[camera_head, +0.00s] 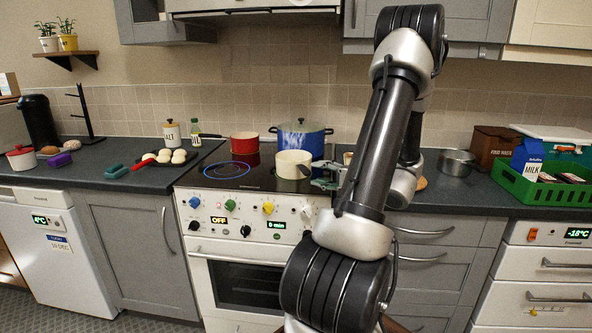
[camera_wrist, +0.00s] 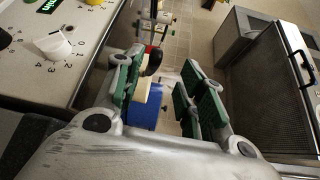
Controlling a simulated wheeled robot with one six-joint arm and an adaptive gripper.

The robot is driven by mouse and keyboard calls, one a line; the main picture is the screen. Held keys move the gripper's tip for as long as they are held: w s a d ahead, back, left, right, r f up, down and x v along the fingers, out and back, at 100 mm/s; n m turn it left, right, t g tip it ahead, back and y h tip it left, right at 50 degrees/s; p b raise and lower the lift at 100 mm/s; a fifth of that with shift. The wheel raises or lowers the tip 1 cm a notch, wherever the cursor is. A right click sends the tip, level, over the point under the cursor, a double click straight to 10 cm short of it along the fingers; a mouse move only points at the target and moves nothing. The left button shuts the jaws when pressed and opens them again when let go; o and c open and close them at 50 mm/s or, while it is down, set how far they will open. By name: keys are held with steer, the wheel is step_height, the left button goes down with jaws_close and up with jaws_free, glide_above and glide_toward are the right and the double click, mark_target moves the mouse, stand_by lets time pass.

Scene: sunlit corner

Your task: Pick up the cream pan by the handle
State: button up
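The cream pan (camera_head: 291,164) stands upright on the dark hob, in front of a blue pot (camera_head: 302,138). My gripper (camera_head: 325,179) is just right of the pan, low over the hob's right side. In the wrist view my gripper (camera_wrist: 160,85) is open, its two green-padded fingers well apart. A cream patch (camera_wrist: 142,91), likely the pan, and a blue shape (camera_wrist: 143,113), likely the pot, show beyond the gap between them. I see nothing held.
A red pot (camera_head: 244,143) stands left of the blue pot. A tray of eggs or buns (camera_head: 172,157) lies left of the hob. A steel pot (camera_head: 456,162) and a green crate (camera_head: 530,191) are to the right. Control knobs (camera_head: 267,208) line the cooker front.

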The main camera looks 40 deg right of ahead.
mark_target(305, 170)
steer(key=w, duration=0.2)
steer(key=w+f, duration=0.1)
steer(key=w, duration=0.1)
steer(key=w+a, duration=0.1)
steer(key=w, duration=0.1)
steer(key=shift+w+f, duration=0.15)
steer(key=shift+w, duration=0.2)
steer(key=shift+c, duration=0.5)
steer(key=shift+a, duration=0.1)
jaws_close()
